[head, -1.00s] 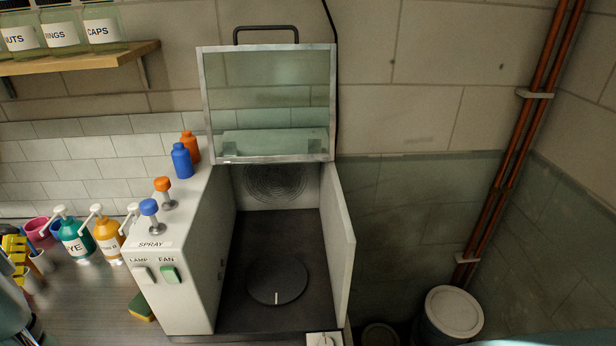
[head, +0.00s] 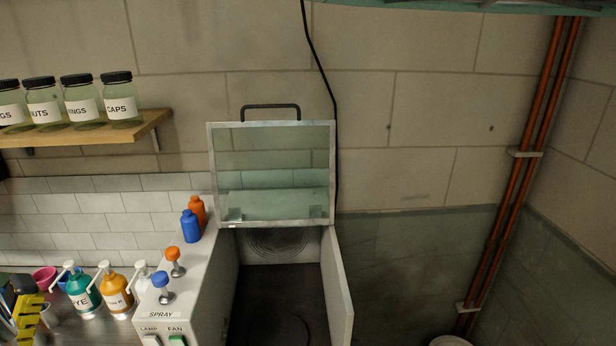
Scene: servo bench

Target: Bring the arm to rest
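My gripper is not clearly in view in the head view, so I cannot see its fingers or whether it holds anything. The spray booth (head: 215,290) stands on the bench with its framed glass lid (head: 273,172) raised against the wall. Its dark interior (head: 275,285) is open to view, with a round vent at the back. The turntable inside is mostly cut off by the bottom edge.
Blue and orange bottles (head: 191,226) stand on the booth's left side, behind two spray knobs (head: 161,283). Pump bottles (head: 116,288) and a yellow object (head: 28,318) crowd the bench at left. A shelf (head: 85,131) holds labelled jars. Copper pipes (head: 520,190) run down the right.

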